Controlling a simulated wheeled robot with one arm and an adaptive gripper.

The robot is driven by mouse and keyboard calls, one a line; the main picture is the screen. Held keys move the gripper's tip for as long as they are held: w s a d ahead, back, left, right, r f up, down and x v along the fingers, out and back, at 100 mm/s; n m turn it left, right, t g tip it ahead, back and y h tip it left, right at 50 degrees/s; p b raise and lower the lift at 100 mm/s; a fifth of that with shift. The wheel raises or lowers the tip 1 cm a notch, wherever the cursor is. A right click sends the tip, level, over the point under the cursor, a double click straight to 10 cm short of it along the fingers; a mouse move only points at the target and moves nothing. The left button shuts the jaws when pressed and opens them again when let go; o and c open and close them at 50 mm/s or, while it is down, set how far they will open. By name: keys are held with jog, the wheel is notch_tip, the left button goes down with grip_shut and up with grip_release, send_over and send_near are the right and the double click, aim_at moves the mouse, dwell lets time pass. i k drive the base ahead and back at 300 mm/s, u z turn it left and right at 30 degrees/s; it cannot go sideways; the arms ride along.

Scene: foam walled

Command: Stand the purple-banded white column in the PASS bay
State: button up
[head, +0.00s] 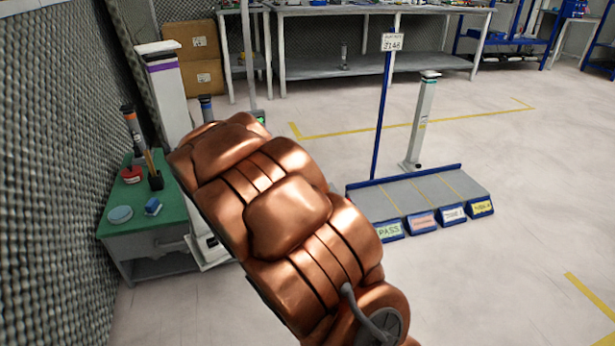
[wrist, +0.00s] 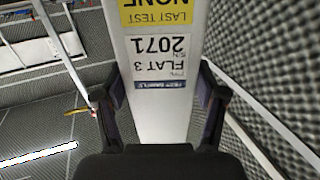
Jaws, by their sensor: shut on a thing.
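The purple-banded white column (head: 168,95) is at the left in the head view, its middle hidden by my arm. It looks near upright, with its foot (head: 208,250) low beside the green bench; I cannot tell whether it touches the floor. In the wrist view my gripper (wrist: 158,100) has a finger on each side of a white column (wrist: 160,120) labelled FLAT 3, 2071, and is shut on it. The purple band is not in that view. The PASS bay (head: 372,203) is the leftmost lane of the grey, blue-edged platform, with a PASS sign (head: 388,230) in front.
Another white column with a green band (head: 424,105) stands by the platform's back edge. A blue signpost (head: 382,110) rises at the back left. Floor right of the platform is clear.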

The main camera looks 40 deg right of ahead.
aim_at(372, 201)
jog(key=k, duration=0.6)
jog(key=z, duration=0.35)
jog(key=i, duration=0.55)
jog(key=z, duration=0.6)
jog(key=i, duration=1.5)
jog(key=u, duration=0.35)
